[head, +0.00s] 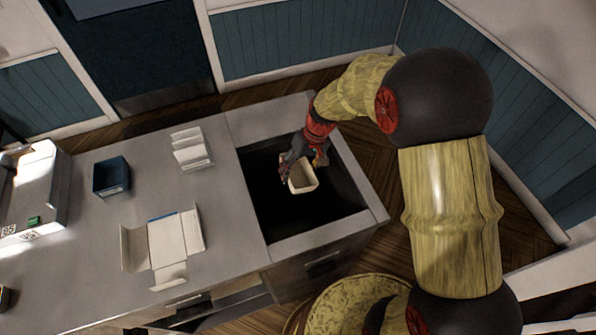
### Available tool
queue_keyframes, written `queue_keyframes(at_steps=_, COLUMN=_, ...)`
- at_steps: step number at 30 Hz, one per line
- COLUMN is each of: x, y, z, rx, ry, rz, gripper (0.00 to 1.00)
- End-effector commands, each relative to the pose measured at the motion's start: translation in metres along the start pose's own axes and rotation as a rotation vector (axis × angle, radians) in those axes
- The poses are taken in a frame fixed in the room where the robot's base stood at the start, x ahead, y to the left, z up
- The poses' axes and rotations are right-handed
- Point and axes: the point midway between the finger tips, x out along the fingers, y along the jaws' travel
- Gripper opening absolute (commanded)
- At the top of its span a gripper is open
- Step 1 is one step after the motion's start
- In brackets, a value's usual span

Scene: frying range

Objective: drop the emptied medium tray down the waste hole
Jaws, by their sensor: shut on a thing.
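The medium tray (302,179) is a small cream open-topped container, and I see no food in it. My gripper (291,177) is shut on it and holds it over the dark rectangular waste hole (265,205). The tray is tilted a little, with its open side facing up toward the camera. It appears inside the outline of the opening and clear of the pale rim (310,236). Its exact height over the hole cannot be told. The far fingertip is partly hidden by the tray.
On the steel counter (90,240) left of the hole lie an unfolded white carton (165,245), a dark blue square bin (111,176) and white upright holders (190,150). A white machine (30,190) stands at far left. A round patterned object (350,305) is below the counter front.

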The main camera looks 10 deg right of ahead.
Motion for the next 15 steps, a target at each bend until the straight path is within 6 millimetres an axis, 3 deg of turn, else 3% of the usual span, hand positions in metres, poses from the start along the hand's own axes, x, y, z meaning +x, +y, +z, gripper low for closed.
queue_keyframes(at_steps=1, x=-0.0004, y=-0.0001, z=-0.0001, rx=0.000, ry=0.000, rz=0.000, gripper=0.02)
queue_keyframes(at_steps=2, x=-0.0004, y=-0.0001, z=-0.0001, rx=0.000, ry=0.000, rz=0.000, gripper=0.62)
queue_keyframes(at_steps=12, x=-0.0004, y=-0.0001, z=0.0000, rx=0.000, ry=0.000, rz=0.000, gripper=0.81)
queue_keyframes(at_steps=15, x=-0.0003, y=-0.0001, z=0.0000, rx=0.000, ry=0.000, rz=0.000, gripper=0.83)
